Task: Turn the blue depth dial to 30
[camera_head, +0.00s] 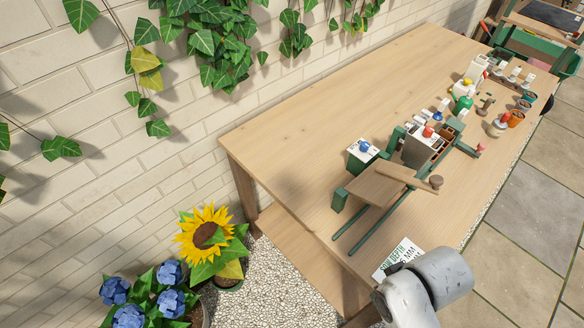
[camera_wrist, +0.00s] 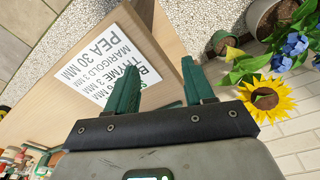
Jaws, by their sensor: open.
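The blue depth dial (camera_head: 364,146) sits on top of a small white-topped box (camera_head: 361,155) on the wooden table, left of the green rails. Its setting is too small to read. My gripper (camera_wrist: 160,82) shows in the wrist view with its two green fingers apart and nothing between them. It is well away from the dial, near the table's near end. A printed card (camera_wrist: 108,62) lies on the table beyond the fingers and reads PEA 30 MM among other lines. The card also shows in the head view (camera_head: 397,256), partly hidden by my arm.
A wooden board on green rails (camera_head: 378,186) stands right of the dial box, with a grey box (camera_head: 420,148) behind it. Bottles and small pots (camera_head: 497,125) crowd the far end. The table's left half is clear. A sunflower (camera_head: 206,233) and blue flowers (camera_head: 130,315) stand on the gravel.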

